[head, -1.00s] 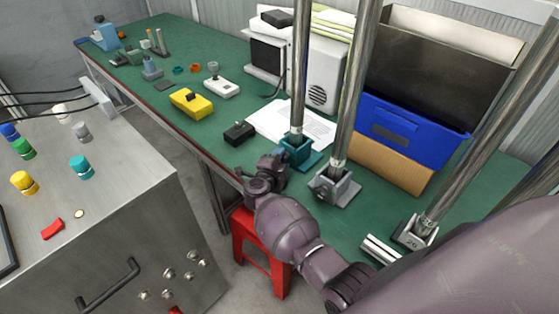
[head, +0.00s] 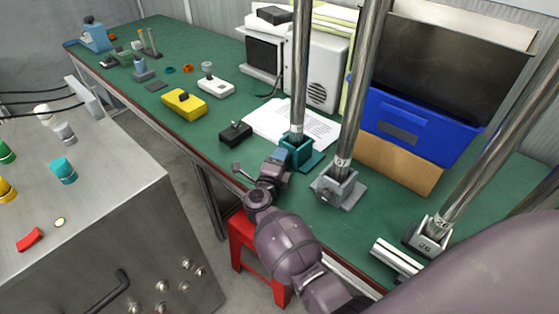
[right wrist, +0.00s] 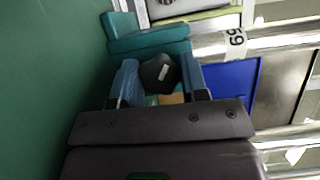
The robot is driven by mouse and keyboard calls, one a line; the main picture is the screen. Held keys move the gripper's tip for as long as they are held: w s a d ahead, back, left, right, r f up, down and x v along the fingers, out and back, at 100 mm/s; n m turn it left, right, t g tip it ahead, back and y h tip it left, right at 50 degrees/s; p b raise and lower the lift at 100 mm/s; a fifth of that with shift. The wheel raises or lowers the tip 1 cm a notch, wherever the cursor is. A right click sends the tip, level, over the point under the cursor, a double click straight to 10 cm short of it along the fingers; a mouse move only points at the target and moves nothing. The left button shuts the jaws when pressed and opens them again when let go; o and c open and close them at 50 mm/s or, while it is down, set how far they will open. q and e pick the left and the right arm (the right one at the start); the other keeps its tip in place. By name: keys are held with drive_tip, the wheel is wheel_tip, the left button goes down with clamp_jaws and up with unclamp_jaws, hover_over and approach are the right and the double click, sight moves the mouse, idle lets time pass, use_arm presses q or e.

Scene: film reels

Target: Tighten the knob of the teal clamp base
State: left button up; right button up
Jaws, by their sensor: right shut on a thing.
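The teal clamp base (head: 308,160) stands on the green bench with a tall metal pole upright in it. My right gripper (head: 280,155) is at the front left side of this base; the knob is hidden in the head view. In the right wrist view, the teal clamp base (right wrist: 150,40) lies just beyond the fingers. The blue fingers of my right gripper (right wrist: 160,78) are shut on the black knob (right wrist: 158,70), one on each side. My left gripper is not in view.
A grey clamp base (head: 338,188) with its own pole stands close to the right of my right gripper. A black box (head: 235,133) and a white paper (head: 290,122) lie nearby. A red stool (head: 243,240) stands below the bench edge.

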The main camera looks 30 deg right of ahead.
drive_tip(key=o, duration=0.9)
drive_tip(key=shift+a, duration=0.1)
